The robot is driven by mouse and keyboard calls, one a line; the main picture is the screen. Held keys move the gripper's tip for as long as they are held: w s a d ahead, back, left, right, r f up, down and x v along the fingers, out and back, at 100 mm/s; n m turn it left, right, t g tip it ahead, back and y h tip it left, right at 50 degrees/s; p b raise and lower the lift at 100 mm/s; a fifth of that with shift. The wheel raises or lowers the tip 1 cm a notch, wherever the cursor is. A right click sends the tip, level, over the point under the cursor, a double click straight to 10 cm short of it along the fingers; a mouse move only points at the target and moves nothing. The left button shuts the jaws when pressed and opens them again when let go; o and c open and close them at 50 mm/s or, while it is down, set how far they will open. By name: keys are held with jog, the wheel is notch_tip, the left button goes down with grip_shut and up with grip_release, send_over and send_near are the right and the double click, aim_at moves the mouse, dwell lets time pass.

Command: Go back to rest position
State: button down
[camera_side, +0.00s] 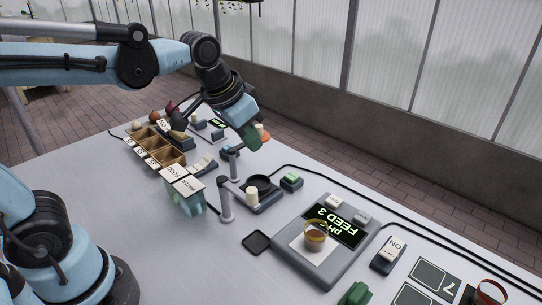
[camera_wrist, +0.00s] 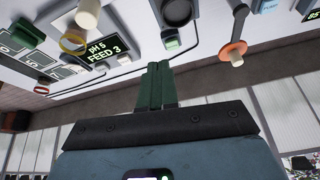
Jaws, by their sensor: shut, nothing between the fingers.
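My gripper (camera_side: 250,135) is raised over the far part of the table in the side view, beside an orange disc with a white knob (camera_side: 263,133). I cannot tell whether they touch. In the wrist view the two green fingers of my gripper (camera_wrist: 160,68) are pressed together with nothing between them. The wrist view looks across the table from a tilted angle, with the orange disc (camera_wrist: 234,50) to the right of the fingers.
The white table (camera_side: 120,195) holds a wooden compartment box (camera_side: 160,150), labelled bottles (camera_side: 186,190), a post stand (camera_side: 226,200), a green button (camera_side: 291,180) and a display unit (camera_side: 330,240) reading "FEED 3" with a cup (camera_side: 315,236) on it. Cables run along the far edge.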

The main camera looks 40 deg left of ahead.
jog(key=s+a+f+n+t, duration=0.1)
jog(key=s+a+f+t, duration=0.1)
jog(key=s, duration=0.4)
notch_tip(320, 180, down, 2)
jog(key=shift+s+a+f+n+y, duration=0.1)
jog(key=shift+s+a+n+y, duration=0.25)
jog(key=shift+a, duration=0.45)
